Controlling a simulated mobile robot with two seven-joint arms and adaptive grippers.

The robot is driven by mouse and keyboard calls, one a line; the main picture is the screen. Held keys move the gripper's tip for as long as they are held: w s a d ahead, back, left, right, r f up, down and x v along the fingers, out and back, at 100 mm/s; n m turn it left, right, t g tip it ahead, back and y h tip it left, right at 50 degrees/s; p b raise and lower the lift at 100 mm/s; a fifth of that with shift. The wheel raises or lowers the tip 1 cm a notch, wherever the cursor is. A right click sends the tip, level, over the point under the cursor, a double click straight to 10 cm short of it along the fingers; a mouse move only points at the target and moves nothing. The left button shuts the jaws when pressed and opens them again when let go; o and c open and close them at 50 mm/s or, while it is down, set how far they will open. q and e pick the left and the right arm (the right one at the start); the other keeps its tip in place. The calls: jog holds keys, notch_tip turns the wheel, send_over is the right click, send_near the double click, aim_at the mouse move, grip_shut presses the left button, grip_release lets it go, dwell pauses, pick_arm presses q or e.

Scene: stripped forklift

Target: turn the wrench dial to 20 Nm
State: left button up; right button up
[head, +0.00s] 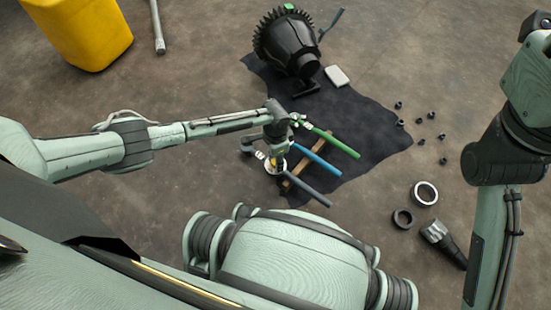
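Three wrenches lie side by side at the centre, with a green handle (338,145), a blue handle (318,162) and a dark grey handle (308,187). Their handles point to the lower right. My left gripper (276,170) points down over the head end of the grey-handled wrench, by a small pale round part (270,168) that may be its dial. The gripper covers part of it. The fingers are too small to tell open from shut, and no dial marks are readable. My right arm rises along the right edge; its gripper is out of view.
The wrenches lie across a wooden strip (297,173) on a black cloth (375,130). A black motor-like unit (287,42) stands behind, near a pale box (337,76). Several small dark parts (423,122), two rings (425,193) and a dark tool (443,242) lie right. A yellow body (80,30) stands back left.

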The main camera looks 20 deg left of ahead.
pick_arm(q)
grip_shut()
